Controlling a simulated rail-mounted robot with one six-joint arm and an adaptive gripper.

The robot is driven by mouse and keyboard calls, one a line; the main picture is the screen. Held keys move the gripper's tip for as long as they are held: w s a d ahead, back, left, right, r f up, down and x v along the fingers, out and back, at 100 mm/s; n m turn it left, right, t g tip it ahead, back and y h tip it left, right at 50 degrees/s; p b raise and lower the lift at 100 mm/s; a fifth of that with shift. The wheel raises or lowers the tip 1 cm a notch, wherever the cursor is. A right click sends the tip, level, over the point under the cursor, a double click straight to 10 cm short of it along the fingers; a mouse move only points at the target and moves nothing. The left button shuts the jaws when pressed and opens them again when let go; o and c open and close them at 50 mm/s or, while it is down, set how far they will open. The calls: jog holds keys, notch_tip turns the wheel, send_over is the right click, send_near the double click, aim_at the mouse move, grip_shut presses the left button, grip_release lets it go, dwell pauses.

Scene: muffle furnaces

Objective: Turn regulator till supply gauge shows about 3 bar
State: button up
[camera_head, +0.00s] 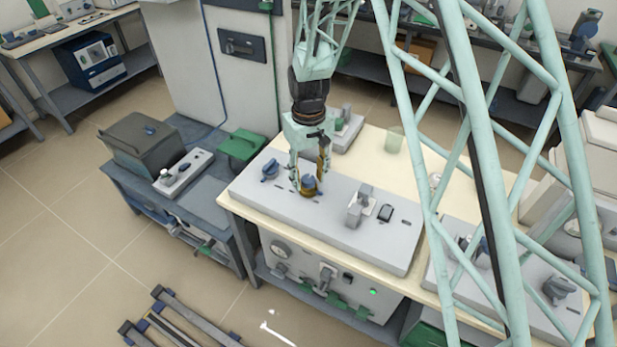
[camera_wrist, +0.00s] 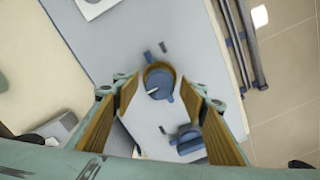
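The regulator knob (camera_head: 308,184) is blue with a brass-coloured base and stands on a grey panel. In the wrist view the knob (camera_wrist: 158,85) shows a white pointer and lies ahead of and between my fingertips. My gripper (camera_head: 310,170) points down over it in the head view. My gripper (camera_wrist: 163,92) is open in the wrist view, with tan finger pads on both sides and gaps to the knob. Contact cannot be made out. A round gauge (camera_head: 280,248) is on the front panel below; its reading is too small to tell, and I cannot confirm it is the supply gauge.
A second blue knob (camera_head: 270,170) stands left on the grey panel (camera_head: 340,222). A grey fitting (camera_head: 359,205) stands to the right. A green lamp (camera_head: 373,292) glows on the front. A side bench (camera_head: 192,198) stands left; the floor in front holds dark rails (camera_head: 170,320).

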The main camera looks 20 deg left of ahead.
aim_at(309, 179)
jog(key=shift+c, duration=0.4)
jog(key=c, duration=0.8)
jog(key=shift+n, duration=0.3)
jog(key=o, duration=0.9)
jog(key=shift+r, duration=0.1)
jog(key=shift+r, duration=5.95)
